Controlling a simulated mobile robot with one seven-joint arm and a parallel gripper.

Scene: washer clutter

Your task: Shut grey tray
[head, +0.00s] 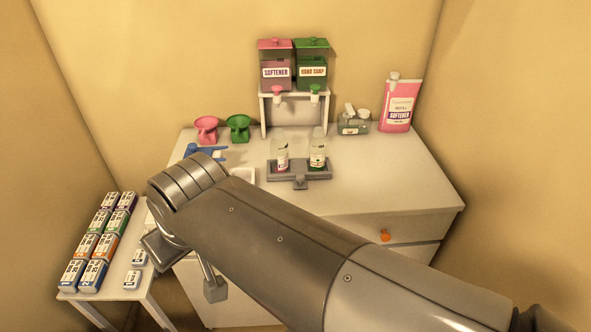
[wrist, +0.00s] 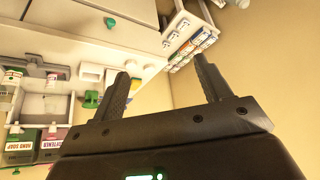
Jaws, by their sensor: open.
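The grey tray (head: 322,174) sits on the white cabinet top, below the dispenser stand. Two clear labelled bottles stand on it, a left bottle (head: 280,155) and a right bottle (head: 318,152). A grey tab shows at its front middle. I cannot tell from this view how far it is out. My gripper (wrist: 165,78) is open and empty, with its two fingers apart in the wrist view. In the head view my arm hides part of it, low and left of the tray, in front of the cabinet.
Pink softener (head: 275,62) and green hand soap (head: 313,62) dispensers stand on a white stand (head: 293,97). A pink softener pack (head: 399,105) is at right. A side table (head: 122,285) holds several small boxes. The cabinet has an orange knob (head: 384,235) and a green knob (wrist: 110,22).

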